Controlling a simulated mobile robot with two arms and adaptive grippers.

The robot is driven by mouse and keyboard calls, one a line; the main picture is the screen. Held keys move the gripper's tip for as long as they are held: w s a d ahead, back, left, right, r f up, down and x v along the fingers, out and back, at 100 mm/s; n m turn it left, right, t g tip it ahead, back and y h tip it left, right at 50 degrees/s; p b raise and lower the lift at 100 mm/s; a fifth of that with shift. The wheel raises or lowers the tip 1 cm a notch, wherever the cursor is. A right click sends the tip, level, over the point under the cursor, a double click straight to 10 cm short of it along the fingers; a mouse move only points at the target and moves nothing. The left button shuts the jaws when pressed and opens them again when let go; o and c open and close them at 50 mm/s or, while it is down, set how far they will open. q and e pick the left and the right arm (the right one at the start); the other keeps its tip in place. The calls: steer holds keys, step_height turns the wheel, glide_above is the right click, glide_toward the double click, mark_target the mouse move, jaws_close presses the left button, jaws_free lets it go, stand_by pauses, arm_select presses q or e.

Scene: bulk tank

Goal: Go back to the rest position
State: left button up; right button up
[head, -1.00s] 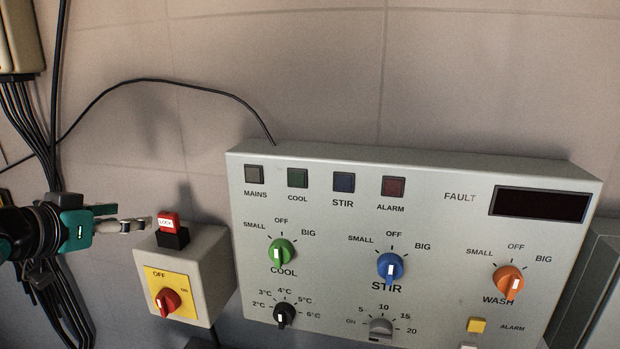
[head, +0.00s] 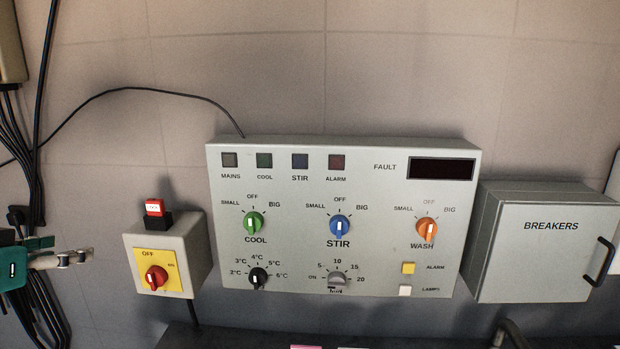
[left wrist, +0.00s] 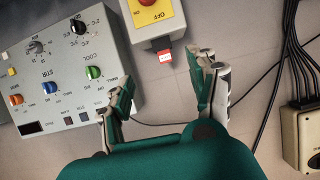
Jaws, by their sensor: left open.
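My left gripper (head: 80,257) is at the left edge of the head view, left of the switch box and apart from it. It is open and empty. My right gripper is out of view.
A grey control panel (head: 300,270) with knobs, dark lamps and a blank display is right of the box. A breakers cabinet (head: 545,260) with a handle stands further right. Black cables (head: 40,200) hang at the left.

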arm_select(q)
steer(key=s+d+f+g, duration=0.2)
steer(key=s+f, duration=0.1)
steer(key=f, duration=1)
steer(key=s+d+f+g, duration=0.2)
steer(key=f+g, duration=0.1)
steer(key=f, duration=1.1)
steer(key=s+d+f+m+g, duration=0.1)
steer(key=s+d+f+g, duration=0.2)
steer(key=s+d+f, duration=0.5)
steer(key=s+d+f+g, duration=0.2)
steer(key=s+d+f, duration=0.45)
steer(key=s, duration=0.35)
step_height(320, 180, down, 27)
steer(key=s+g, duration=0.1)
steer(key=s, duration=0.1)
steer(key=s+a+f+g+y, duration=0.1)
steer(key=s+a+f, duration=0.2)
steer(key=s+f, duration=1.1)
steer(key=shift+s+a+f+m, duration=0.2)
steer(key=shift+s+m, duration=0.1)
steer(key=shift+s, duration=0.55)
